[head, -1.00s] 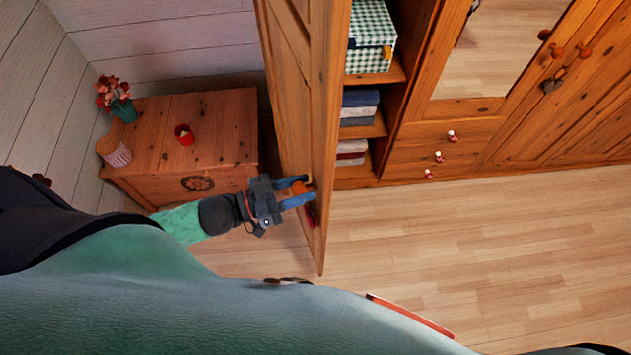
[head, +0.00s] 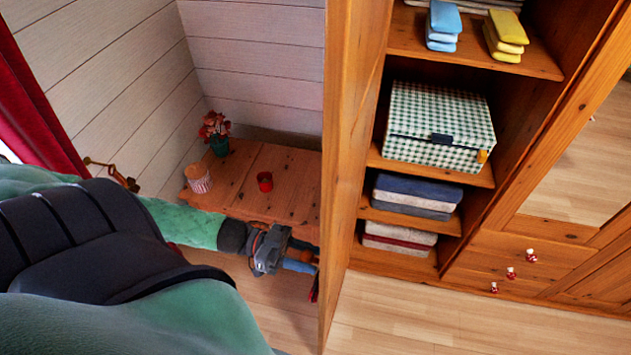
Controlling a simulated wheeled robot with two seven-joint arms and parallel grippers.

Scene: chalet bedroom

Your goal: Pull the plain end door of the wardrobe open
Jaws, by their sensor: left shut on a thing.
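The plain end door (head: 352,130) of the wardrobe stands swung out, seen almost edge-on, with the shelves behind it exposed. My left gripper (head: 302,256) is at the door's outer face, low near its free edge. Its blue fingers are shut on the door's knob, which is mostly hidden by the fingers and the door. The wardrobe (head: 590,95) shows its open compartment to the right of the door. My right gripper is out of view.
Shelves hold a checked box (head: 440,125) and folded cloths (head: 415,192). Floor (head: 400,320) at the front right is clear.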

